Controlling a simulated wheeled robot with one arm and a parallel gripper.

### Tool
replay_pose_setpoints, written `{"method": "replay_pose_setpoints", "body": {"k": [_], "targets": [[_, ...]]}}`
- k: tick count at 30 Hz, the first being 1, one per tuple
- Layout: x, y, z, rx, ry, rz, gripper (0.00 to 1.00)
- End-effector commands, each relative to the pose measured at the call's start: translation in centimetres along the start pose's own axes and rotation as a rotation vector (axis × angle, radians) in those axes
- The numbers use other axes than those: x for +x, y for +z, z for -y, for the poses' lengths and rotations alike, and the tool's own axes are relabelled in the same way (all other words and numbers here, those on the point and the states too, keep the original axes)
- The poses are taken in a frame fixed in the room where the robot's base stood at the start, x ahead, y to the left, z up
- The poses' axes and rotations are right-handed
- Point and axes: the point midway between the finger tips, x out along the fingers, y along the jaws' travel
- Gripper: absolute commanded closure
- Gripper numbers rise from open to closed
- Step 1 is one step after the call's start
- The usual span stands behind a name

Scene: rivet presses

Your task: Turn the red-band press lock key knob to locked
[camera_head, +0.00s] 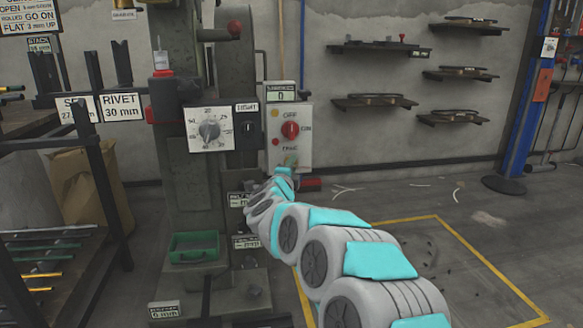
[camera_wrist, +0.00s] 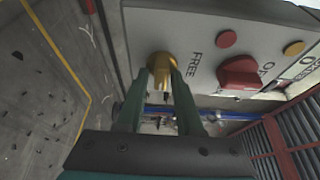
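The brass lock key knob (camera_wrist: 162,70) sticks out of the grey control panel (camera_wrist: 205,52), beside the word FREE, in the wrist view. My gripper (camera_wrist: 162,82) has one dark green finger on each side of the knob; the fingertips appear to touch it and hide part of its sides. The word for locked does not show. In the head view the control panel (camera_head: 304,118) is on the right side of the grey press (camera_head: 237,62), with red parts (camera_head: 163,73) near its column. My gripper (camera_head: 291,164) is at the panel's lower edge there, and the knob is mostly hidden.
A red OFF/ON knob (camera_head: 290,130) sits just above on the same panel. Left of it are a dial (camera_head: 209,130) and a dark switch box (camera_head: 247,128). A green tray (camera_head: 194,246) stands low on the press. The floor at right is mostly clear inside yellow lines.

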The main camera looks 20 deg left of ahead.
Motion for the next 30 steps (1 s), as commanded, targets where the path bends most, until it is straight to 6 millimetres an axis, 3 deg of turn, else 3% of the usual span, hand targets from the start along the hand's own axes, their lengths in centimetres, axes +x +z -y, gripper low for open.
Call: {"method": "replay_pose_setpoints", "body": {"k": [3,17,30], "targets": [[0.0,0.0,0.0,-0.001,-0.001,0.001,0.5],[-0.8,0.1,0.0,-0.002,0.001,0.002,0.5],[-6.3,0.1,-0.1,-0.002,0.003,0.003,0.5]]}}
